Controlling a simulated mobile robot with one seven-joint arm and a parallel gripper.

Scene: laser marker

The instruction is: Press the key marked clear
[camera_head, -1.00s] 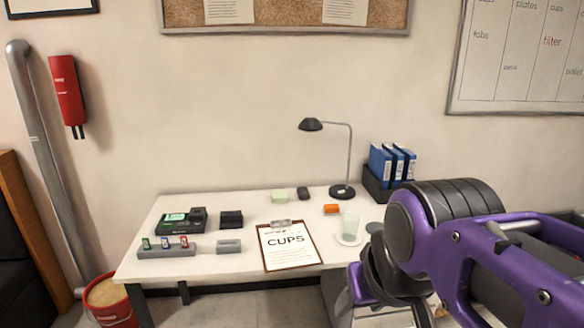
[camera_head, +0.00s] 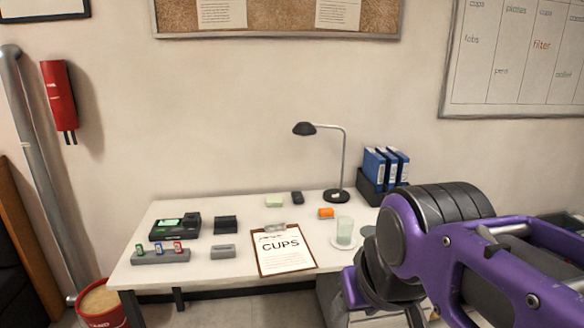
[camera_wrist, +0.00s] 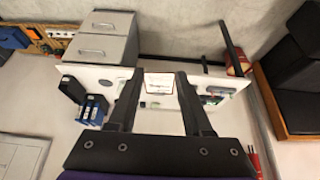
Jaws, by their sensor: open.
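A dark device with a green screen (camera_head: 172,228) stands at the left of the white desk. Its keys and their markings are too small to read, so I cannot tell which one is marked clear. In the wrist view, a small dark item with green (camera_wrist: 213,98) shows at the right part of the desk, apart from the fingers. My gripper (camera_wrist: 157,75) is open and empty, its two fingers spread above the desk view. In the head view my purple arm fills the right side, well apart from the device, and the fingers are not clearly seen.
In front of the device is a grey rack (camera_head: 160,257) with several small coloured items. A red bucket (camera_head: 104,312) is on the floor at left.

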